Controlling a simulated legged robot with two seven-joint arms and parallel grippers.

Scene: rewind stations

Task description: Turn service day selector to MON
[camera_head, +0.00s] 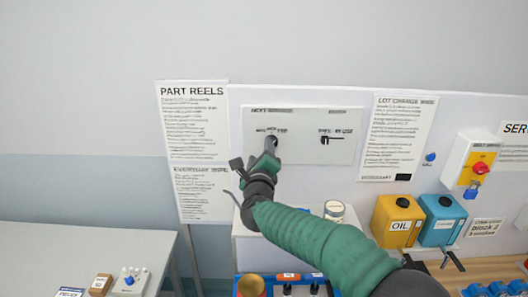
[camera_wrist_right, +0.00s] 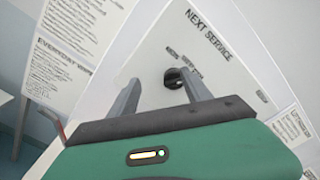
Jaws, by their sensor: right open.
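The service day selector is a small black knob (camera_wrist_right: 174,77) on a white plate (camera_wrist_right: 215,60) headed NEXT SERVICE. In the right wrist view the knob sits between my two fingers, nearer the right one. Its small labels around it are too small to read surely. My left gripper is not in view.
A PART REELS sheet (camera_head: 194,120) hangs left of the plate, and a LOT CHANGE sheet (camera_head: 398,135) right of it. An OIL container (camera_head: 397,222), a blue container (camera_head: 441,220) and a yellow box with a red knob (camera_head: 474,165) are at right. A grey table (camera_head: 85,250) is at lower left.

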